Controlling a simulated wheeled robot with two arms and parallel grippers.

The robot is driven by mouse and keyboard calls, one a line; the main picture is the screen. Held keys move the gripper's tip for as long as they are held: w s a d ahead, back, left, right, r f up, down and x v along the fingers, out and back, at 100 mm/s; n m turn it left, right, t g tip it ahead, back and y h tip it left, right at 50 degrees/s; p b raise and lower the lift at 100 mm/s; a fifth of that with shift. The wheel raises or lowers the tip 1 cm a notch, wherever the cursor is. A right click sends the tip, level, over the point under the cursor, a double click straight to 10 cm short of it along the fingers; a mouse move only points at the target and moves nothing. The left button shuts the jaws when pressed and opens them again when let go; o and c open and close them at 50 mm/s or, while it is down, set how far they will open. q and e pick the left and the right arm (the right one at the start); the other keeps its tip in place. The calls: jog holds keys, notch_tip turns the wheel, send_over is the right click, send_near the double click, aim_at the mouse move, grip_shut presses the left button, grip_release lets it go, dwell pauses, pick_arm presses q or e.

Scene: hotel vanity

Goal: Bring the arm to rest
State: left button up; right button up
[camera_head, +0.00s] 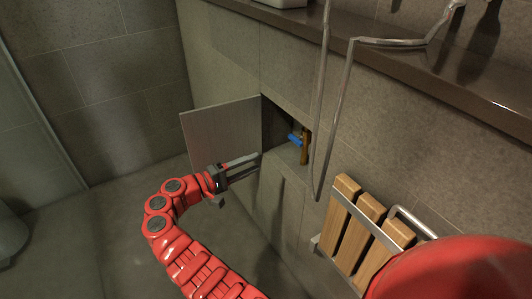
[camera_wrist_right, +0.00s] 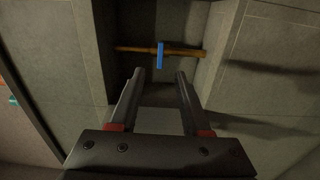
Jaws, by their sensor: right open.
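Beyond the fingertips a blue valve handle (camera_wrist_right: 160,56) sits on a brass pipe (camera_wrist_right: 190,52) running across the recess. In the head view the blue handle (camera_head: 295,139) and the pipe (camera_head: 305,150) show inside the opening, apart from the gripper. The handle lies crosswise to the pipe. My left gripper is not in view.
A slatted wooden rack (camera_head: 352,240) with metal rails is on the wall at right, near my red arm part. A bent metal bar (camera_head: 346,90) hangs in front of the wall below the dark counter (camera_head: 420,70).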

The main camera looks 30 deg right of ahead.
jog(key=shift+s+a, duration=0.1)
jog(key=shift+a, duration=0.4)
